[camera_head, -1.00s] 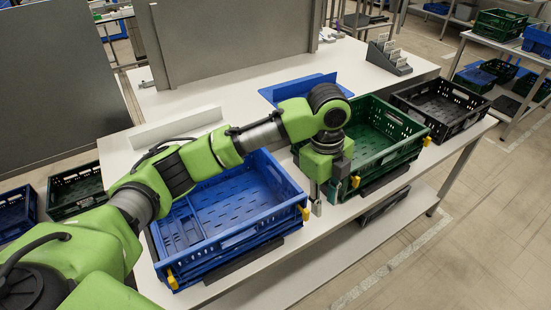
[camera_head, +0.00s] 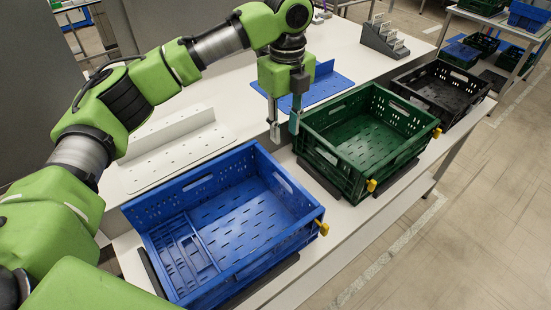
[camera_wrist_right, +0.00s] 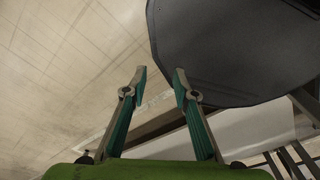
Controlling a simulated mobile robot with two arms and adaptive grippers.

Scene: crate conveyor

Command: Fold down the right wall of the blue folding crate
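The blue folding crate (camera_head: 262,262) stands at the table's front left. Its right wall (camera_head: 284,184) is upright, with a handle slot near the top. The back and front walls also stand, while a slatted left panel (camera_head: 185,256) lies flat inside on the floor. My left gripper (camera_head: 284,132) is open and empty, pointing down behind the crate's back right corner, near the green crate. It appears apart from the right wall. My right gripper (camera_wrist_right: 160,72) is open and empty in the right wrist view, and no crate shows there.
A green crate (camera_head: 345,112) stands close to the right, with a black crate (camera_head: 450,72) beyond it. A blue panel (camera_head: 322,90) and a white perforated panel (camera_head: 178,150) lie behind. A yellow latch (camera_head: 322,228) sticks out at the blue crate's front right corner.

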